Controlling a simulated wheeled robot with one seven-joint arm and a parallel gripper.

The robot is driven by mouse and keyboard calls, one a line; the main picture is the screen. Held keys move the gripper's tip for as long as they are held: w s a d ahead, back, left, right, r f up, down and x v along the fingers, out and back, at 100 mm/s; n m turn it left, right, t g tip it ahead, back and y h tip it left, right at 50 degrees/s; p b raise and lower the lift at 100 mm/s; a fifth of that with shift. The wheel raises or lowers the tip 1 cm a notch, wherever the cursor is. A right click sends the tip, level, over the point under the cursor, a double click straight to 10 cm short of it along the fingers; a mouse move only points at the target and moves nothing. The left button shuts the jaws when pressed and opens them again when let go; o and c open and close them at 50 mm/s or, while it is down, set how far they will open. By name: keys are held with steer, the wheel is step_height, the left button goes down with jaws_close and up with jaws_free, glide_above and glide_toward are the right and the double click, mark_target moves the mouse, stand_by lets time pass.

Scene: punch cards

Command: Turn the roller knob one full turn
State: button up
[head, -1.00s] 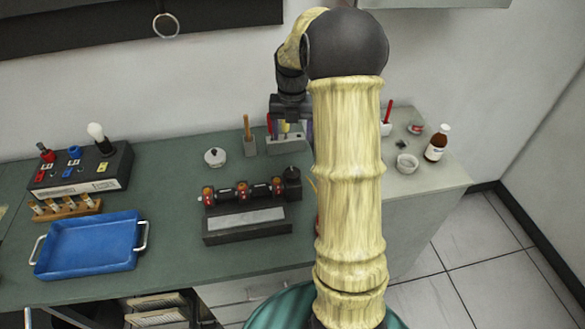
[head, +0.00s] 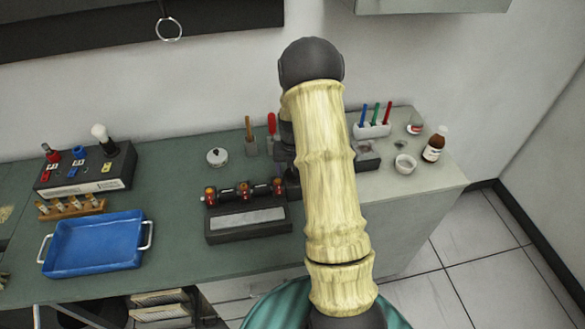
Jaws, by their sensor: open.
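The roller device (head: 250,222) is a dark block with a pale strip on its front.
A blue tray (head: 95,246), a socket box (head: 85,172) and a rack of small vials (head: 72,208) are at left. A white lidded pot (head: 217,157) stands behind the roller. A pen holder (head: 373,130), white bowl (head: 405,164) and brown bottle (head: 435,145) are at right.

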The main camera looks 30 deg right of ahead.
steer(key=c, duration=1)
steer(key=shift+m, duration=0.4)
